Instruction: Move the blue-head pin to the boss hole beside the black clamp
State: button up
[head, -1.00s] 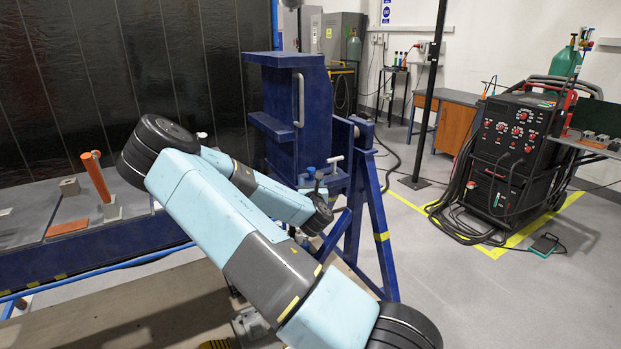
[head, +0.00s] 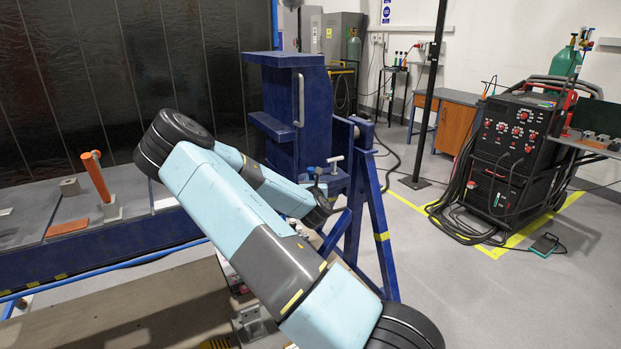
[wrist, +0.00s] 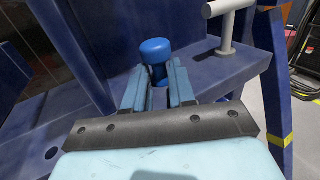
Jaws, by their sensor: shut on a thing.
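The blue-head pin (wrist: 157,50) stands between the two fingers of my gripper (wrist: 160,82) in the wrist view. The fingers are shut on it just below its round head. Its lower shank is hidden by the fingers, so I cannot tell whether its tip sits in a hole. In the head view the blue head (head: 312,171) shows small above the blue jig bracket, partly behind my arm. A dark round hole (wrist: 52,153) lies in the blue plate at the lower left of the wrist view. I cannot make out the black clamp.
A pale T-handle pin (wrist: 226,25) stands to the right of the blue-head pin; it also shows in the head view (head: 335,163). The blue jig upright (head: 283,95) rises behind. A blue A-frame leg (head: 377,235) stands at the right, with open floor beyond.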

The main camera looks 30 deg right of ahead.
grip_shut()
jog(key=shift+r, duration=0.15)
